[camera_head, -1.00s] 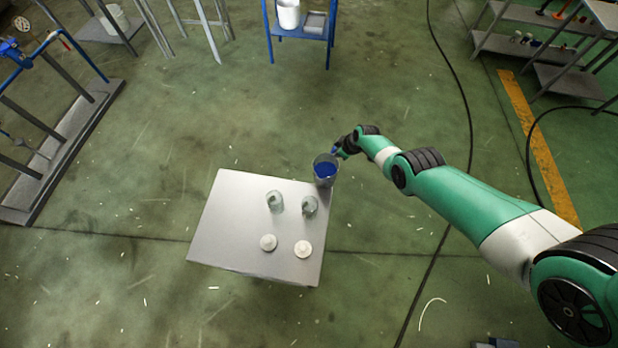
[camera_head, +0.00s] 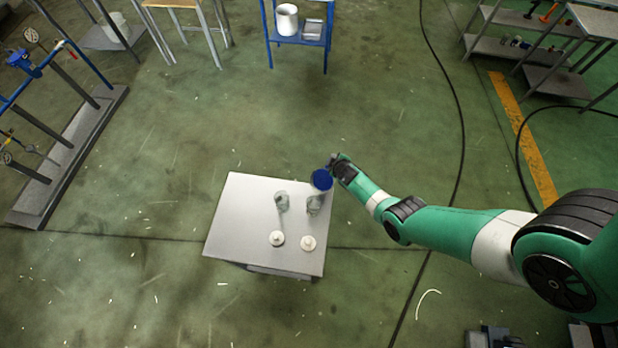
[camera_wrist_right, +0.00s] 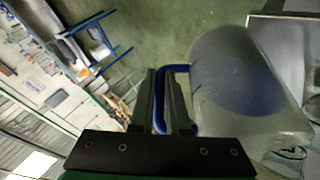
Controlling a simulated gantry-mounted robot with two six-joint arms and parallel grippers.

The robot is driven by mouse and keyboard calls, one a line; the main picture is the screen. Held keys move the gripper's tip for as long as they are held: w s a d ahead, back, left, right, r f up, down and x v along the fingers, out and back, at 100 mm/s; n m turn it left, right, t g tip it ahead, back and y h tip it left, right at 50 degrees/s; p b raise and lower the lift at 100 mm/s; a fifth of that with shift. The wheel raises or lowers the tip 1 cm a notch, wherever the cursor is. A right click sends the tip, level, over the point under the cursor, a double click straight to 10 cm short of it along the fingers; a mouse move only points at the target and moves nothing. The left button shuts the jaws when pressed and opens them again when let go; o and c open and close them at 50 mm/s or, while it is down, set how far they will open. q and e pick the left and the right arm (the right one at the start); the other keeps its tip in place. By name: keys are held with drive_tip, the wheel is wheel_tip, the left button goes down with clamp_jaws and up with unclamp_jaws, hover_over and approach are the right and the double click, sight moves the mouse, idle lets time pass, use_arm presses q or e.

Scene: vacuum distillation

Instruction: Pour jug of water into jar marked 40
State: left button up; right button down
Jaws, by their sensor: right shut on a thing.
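The jug (camera_head: 321,181), with dark blue liquid inside, is held by my right gripper (camera_head: 334,163) at the far right corner of the table. In the right wrist view my right gripper (camera_wrist_right: 170,105) is shut on the jug's blue handle (camera_wrist_right: 160,112), and the clear jug body (camera_wrist_right: 235,85) fills the middle right. Two glass jars stand on the table: the left jar (camera_head: 282,201) and the right jar (camera_head: 314,205). The jug is just beyond the right jar and partly overlaps it in the head view. I cannot read any marking on the jars. My left gripper is not in view.
Two white lids (camera_head: 277,238) and (camera_head: 308,243) lie on the grey table (camera_head: 235,215) in front of the jars. The table's left side is bare. Blue shelving (camera_head: 298,38) stands at the back, and open floor surrounds the table.

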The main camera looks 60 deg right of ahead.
drive_tip(key=shift+a+r+h, duration=0.25)
drive_tip(key=shift+r+h, duration=0.15)
drive_tip(key=shift+d+r, duration=0.15)
drive_tip(key=shift+a+r, duration=0.1)
drive_tip(key=shift+a, duration=0.15)
drive_tip(key=shift+r, duration=0.15)
drive_tip(key=shift+a, duration=0.1)
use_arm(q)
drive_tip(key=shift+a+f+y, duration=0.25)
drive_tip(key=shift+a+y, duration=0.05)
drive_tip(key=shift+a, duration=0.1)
use_arm(e)
drive_tip(key=shift+r+h, duration=0.15)
drive_tip(key=shift+h, duration=0.15)
use_arm(q)
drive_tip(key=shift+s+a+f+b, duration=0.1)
drive_tip(key=shift+b, duration=0.2)
use_arm(e)
drive_tip(key=shift+a+r, duration=0.1)
drive_tip(key=shift+r+n, duration=0.2)
drive_tip(key=shift+n, duration=0.1)
